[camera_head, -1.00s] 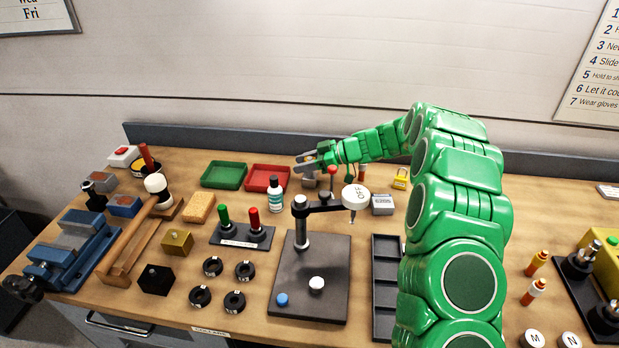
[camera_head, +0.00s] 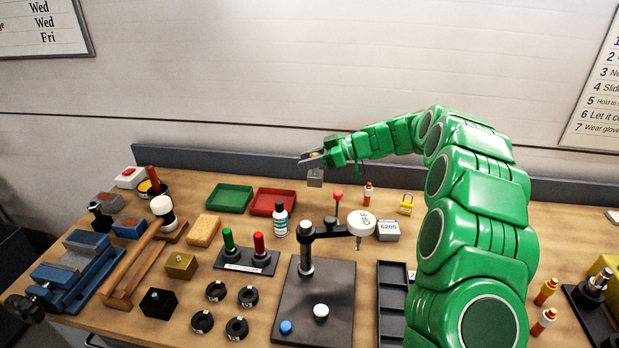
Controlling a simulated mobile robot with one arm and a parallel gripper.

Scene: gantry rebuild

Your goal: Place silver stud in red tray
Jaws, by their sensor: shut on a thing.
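My gripper (camera_head: 312,157) is at the back of the bench, above the tabletop and a little right of the red tray. It is shut on the silver stud (camera_head: 315,179), which shows as a small grey block hanging just below the fingers. The fingers hide its top. The red tray (camera_head: 273,202) lies at the back of the bench and looks empty. The held block is above and to the right of it in the picture, apart from it.
A green tray (camera_head: 230,198) lies left of the red one. A red-knobbed post (camera_head: 338,196) stands below right of my gripper.

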